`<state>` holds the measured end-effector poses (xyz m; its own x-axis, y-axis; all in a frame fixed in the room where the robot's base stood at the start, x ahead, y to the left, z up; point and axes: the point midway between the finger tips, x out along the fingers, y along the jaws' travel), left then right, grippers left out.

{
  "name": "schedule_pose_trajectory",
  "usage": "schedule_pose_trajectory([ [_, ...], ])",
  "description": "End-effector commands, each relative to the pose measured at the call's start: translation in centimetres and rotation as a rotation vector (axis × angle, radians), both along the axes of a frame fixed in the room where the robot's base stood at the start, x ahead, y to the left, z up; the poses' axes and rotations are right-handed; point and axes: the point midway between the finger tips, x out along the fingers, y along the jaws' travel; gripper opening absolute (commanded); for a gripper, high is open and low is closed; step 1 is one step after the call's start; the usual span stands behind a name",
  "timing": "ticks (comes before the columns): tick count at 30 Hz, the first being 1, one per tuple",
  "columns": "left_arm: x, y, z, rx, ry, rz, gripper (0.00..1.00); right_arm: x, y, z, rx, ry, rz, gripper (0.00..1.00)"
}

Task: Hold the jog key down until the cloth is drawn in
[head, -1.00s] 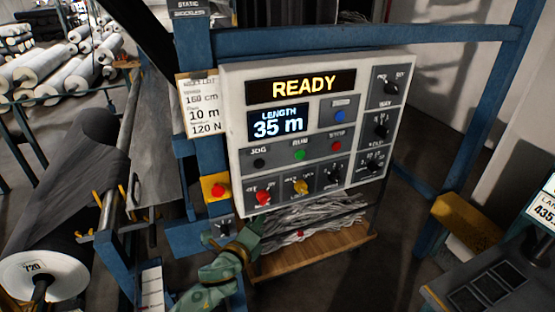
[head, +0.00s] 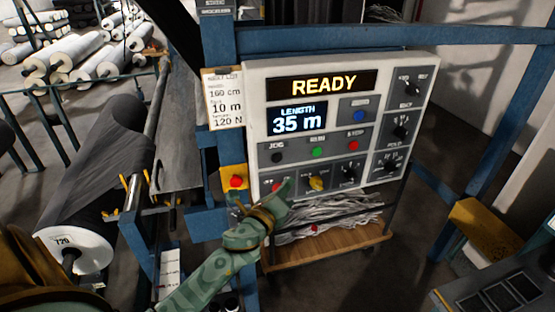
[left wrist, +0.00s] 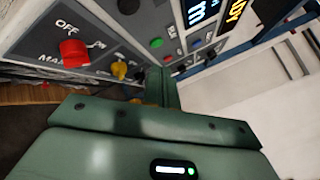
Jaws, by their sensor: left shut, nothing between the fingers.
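The control panel (head: 258,130) faces me with "READY" lit and "LENGTH 35 m" on its display. The black jog key (head: 277,157) is at the left of the button row, beside the green run and red stop buttons. My left gripper (head: 286,188) is shut and empty, below the jog key and in front of the lower knobs, partly covering the red main switch. In the left wrist view its shut fingers (left wrist: 162,88) point toward the panel, and the jog key (left wrist: 128,6) is at the top edge. Grey cloth (head: 100,160) hangs by the roll at left. My right gripper is not in view.
A red button on a yellow plate (head: 235,182) sits left of the panel. A blue frame post (head: 222,50) and rail surround the panel. A wooden shelf (head: 330,243) with grey scraps stands below. A yellow box (head: 482,222) is at right.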

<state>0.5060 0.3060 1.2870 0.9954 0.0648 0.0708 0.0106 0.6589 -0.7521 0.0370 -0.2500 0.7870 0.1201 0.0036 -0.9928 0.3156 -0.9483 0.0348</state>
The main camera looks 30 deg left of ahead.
Motion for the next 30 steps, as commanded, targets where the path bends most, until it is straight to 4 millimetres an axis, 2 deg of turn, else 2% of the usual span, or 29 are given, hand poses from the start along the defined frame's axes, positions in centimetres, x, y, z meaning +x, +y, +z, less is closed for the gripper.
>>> schedule_pose_trajectory([
  [9, 2.9, 3.5, 0.0, 0.003, -0.001, 0.002, 0.0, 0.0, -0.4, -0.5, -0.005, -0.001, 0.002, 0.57],
  [15, 4.3, 5.1, 0.0, 0.001, -0.001, 0.001, 0.0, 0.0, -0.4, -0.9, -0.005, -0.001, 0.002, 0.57],
  [21, 4.9, 5.8, 0.0, 0.0, -0.001, 0.001, 0.0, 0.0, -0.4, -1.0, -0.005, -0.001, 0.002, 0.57],
  [30, 5.0, 5.9, 0.1, 0.0, -0.001, 0.001, 0.0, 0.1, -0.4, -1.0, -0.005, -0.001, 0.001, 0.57],
])
